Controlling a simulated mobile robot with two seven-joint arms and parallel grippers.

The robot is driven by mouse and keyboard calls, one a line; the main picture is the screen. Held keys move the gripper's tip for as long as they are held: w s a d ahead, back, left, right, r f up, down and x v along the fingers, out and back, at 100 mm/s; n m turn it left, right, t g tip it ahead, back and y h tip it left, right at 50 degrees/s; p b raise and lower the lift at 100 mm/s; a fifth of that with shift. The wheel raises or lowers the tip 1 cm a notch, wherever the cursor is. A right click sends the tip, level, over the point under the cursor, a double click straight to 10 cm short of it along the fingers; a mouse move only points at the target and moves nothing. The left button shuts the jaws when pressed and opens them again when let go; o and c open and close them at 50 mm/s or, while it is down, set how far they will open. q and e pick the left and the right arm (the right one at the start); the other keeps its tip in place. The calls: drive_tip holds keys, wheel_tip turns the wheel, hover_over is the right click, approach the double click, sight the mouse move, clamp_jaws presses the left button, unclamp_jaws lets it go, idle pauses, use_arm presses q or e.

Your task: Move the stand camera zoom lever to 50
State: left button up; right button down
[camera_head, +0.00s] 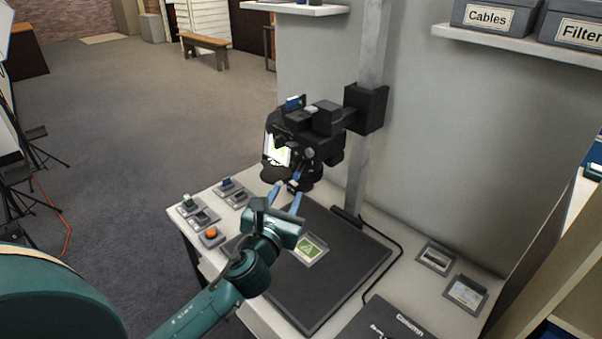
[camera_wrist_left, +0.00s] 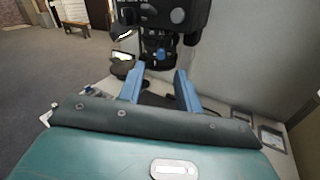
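The black stand camera (camera_head: 318,133) hangs from a column above a dark baseboard, its lens pointing down. A small blue tab, which looks like the zoom lever (camera_wrist_left: 160,54), sticks out from the lens in the left wrist view; it also shows in the head view (camera_head: 293,185). My left gripper (camera_head: 286,192) is just below and in front of the lens. Its two blue fingers are apart with nothing between them, and in the wrist view (camera_wrist_left: 158,82) the tab shows beyond and between the tips. The scale marks are too small to read. My right gripper is out of view.
The dark baseboard (camera_head: 330,285) holds a small green-pictured card (camera_head: 310,249). Several small control blocks, one with an orange knob (camera_head: 211,233), stand on the white table's left. The column (camera_head: 366,130) stands behind the camera. A cable runs along the right.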

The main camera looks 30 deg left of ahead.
sight(296, 178)
use_arm(q)
drive_tip(key=w, duration=0.3)
drive_tip(key=w+a, duration=0.1)
drive_tip(key=w, duration=0.5)
drive_tip(key=shift+w+a, duration=0.35)
clamp_jaws()
